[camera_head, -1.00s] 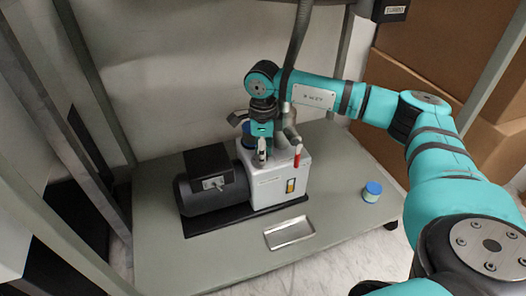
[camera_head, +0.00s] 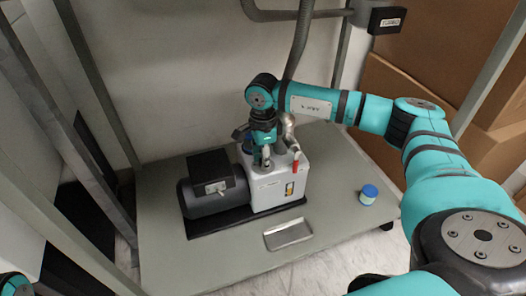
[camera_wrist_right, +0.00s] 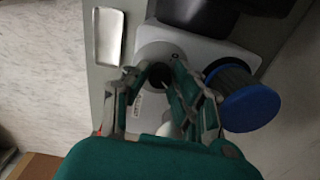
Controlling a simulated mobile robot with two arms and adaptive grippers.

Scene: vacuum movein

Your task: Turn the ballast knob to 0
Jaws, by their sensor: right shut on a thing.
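The vacuum pump (camera_head: 275,188) is a light grey box with a black motor (camera_head: 212,195) on its left, standing on a grey shelf. My right gripper (camera_head: 266,160) points down onto the top of the pump. In the right wrist view the dark round ballast knob (camera_wrist_right: 160,76) shows between the fingertips of my right gripper (camera_wrist_right: 155,85). The gripper is shut on the knob, and the fingers hide part of it. Any mark on the knob is too small to read. My left gripper is out of view; only a bit of teal arm shows at the lower left corner.
A blue-capped cylinder (camera_wrist_right: 240,95) stands close beside the gripper on the pump. A red-tipped part (camera_head: 296,165) and a metal elbow (camera_head: 290,130) are near it. A metal tray (camera_head: 288,233) and a blue-lidded jar (camera_head: 369,194) stand on the shelf (camera_head: 335,210). Frame posts flank it.

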